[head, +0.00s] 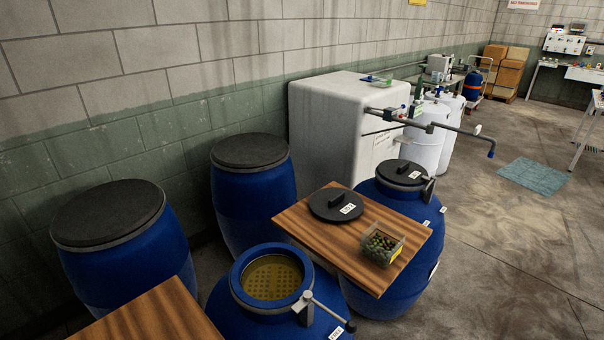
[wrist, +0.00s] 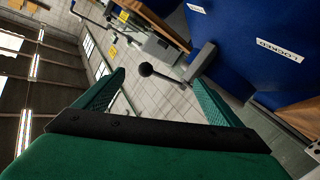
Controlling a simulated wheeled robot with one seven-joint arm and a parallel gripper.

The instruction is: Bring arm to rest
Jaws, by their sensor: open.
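My gripper (wrist: 159,78) shows in the wrist view with its two green fingers spread apart. No held object shows between them. A metal lever with a black ball knob (wrist: 146,70) appears in the gap between the fingers; whether they touch it cannot be told. A blue surface with a "LOCKED" label (wrist: 279,50) fills the upper right of the wrist view, which is strongly tilted. My arm and gripper do not show in the head view.
An open blue barrel (head: 240,296) stands at the front. A wooden board (head: 310,232) beside it bears a black lid (head: 336,204) and a clear box of olives (head: 381,244). A lidded blue barrel (head: 405,200) stands right.

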